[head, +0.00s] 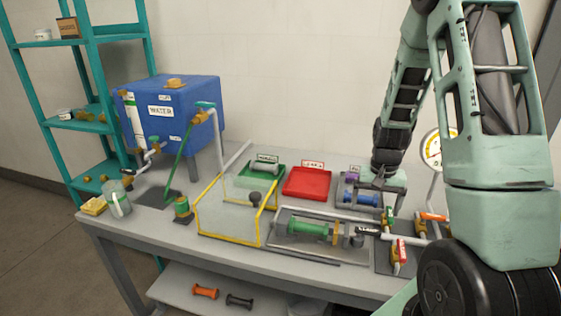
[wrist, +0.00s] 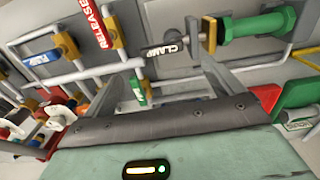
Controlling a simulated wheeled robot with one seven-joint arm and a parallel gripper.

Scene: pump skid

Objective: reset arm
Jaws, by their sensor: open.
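My arm comes down on the right of the head view, and my gripper (head: 384,202) is over the right part of the bench. In the wrist view my gripper (wrist: 168,78) has its two grey fingers apart, with nothing seen between them but pipework behind. A green spool (head: 307,228) lies in the clamp fixture to the left of my gripper; it also shows at the top right of the wrist view (wrist: 262,24). The black CLAMP handle (wrist: 172,48) is beyond the fingers. A blue spool (head: 360,199) lies in a grey tray close beside my gripper.
Valves with orange (head: 433,216) and red (head: 400,252) handles and a gauge (head: 434,150) crowd the right end. A yellow-edged clear guard (head: 228,239), a red tray (head: 307,184), a green tray (head: 240,182) and a blue water tank (head: 190,95) stand further left.

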